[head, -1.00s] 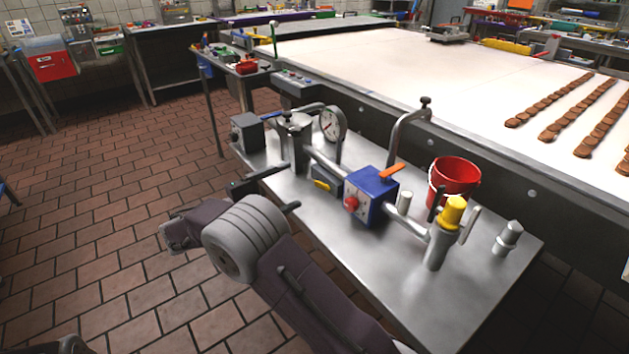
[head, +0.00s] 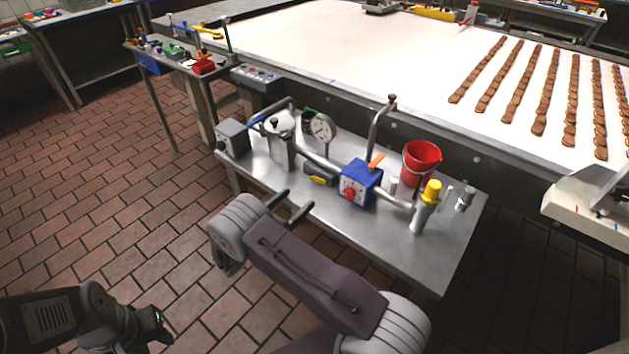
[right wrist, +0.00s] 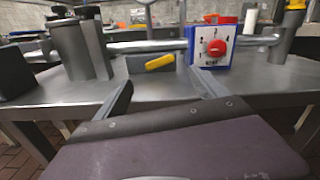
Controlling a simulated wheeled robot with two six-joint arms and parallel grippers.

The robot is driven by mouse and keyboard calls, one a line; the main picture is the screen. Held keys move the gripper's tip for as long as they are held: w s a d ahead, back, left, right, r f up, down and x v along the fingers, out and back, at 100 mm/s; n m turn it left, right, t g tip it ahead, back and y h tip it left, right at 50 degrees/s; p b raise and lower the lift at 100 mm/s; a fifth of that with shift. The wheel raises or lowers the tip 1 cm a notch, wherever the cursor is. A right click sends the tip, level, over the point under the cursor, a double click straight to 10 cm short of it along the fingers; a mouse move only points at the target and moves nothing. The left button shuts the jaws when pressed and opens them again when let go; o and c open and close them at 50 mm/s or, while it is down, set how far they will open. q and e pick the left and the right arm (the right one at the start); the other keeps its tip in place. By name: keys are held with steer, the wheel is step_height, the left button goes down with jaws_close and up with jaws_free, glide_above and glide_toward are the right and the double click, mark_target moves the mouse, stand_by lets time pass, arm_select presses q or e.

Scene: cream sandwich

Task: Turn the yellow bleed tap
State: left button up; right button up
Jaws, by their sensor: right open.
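A yellow tap handle (head: 318,180) sits low on a dark grey block under the horizontal pipe, at the bench's front side. In the right wrist view the yellow handle (right wrist: 160,62) lies slightly tilted, ahead of my fingers. My right gripper (head: 290,204) is open and empty, left of the handle in the head view and apart from it. In the right wrist view my right gripper (right wrist: 159,78) has its two fingers spread either side of the handle's line. My left gripper (head: 162,326) hangs over the floor at lower left; its finger gap is unclear.
A blue box with a red knob (head: 349,194) and orange lever stands right of the handle. A yellow-capped post (head: 431,190), red bucket (head: 421,160), gauge (head: 322,130) and steel canister (head: 281,145) share the steel bench (head: 385,238). The tiled floor at left is clear.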

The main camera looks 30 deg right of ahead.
mark_target(317, 180)
steer(key=x, duration=0.8)
steer(key=shift+w+d, duration=0.2)
steer(key=shift+d, duration=0.1)
